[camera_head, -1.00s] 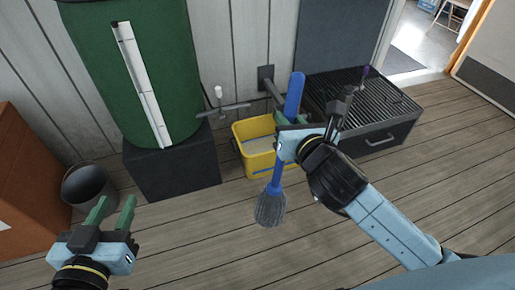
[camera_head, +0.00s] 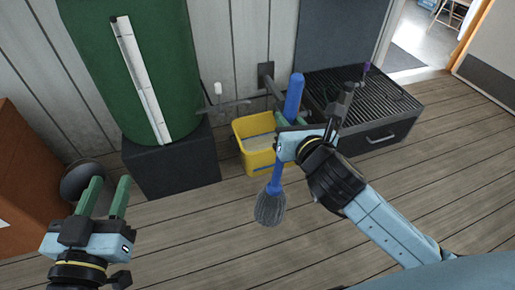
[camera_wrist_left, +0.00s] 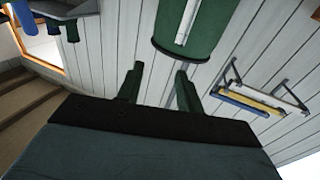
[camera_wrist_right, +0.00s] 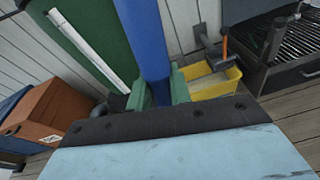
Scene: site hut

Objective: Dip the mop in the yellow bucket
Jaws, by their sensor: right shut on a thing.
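The mop has a blue handle (camera_head: 294,95) and a grey shaggy head (camera_head: 270,208). My right gripper (camera_head: 285,122) is shut on the blue handle, which also shows between the fingers in the right wrist view (camera_wrist_right: 147,45). The mop hangs tilted, its head low and in front of the yellow bucket (camera_head: 262,160), not inside it. The bucket stands on the floor and holds something greyish; it also shows in the right wrist view (camera_wrist_right: 215,84). My left gripper (camera_head: 104,196) is open and empty at the lower left. Its fingers show apart in the left wrist view (camera_wrist_left: 158,88).
A green barrel (camera_head: 180,60) with a white strip stands on a dark block (camera_head: 172,165). A tap (camera_head: 218,92) and pipe are beside the bucket. A slatted drain unit (camera_head: 365,95) stands right. A dark pail (camera_head: 85,178) and orange box (camera_head: 28,180) are left. Front floor is clear.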

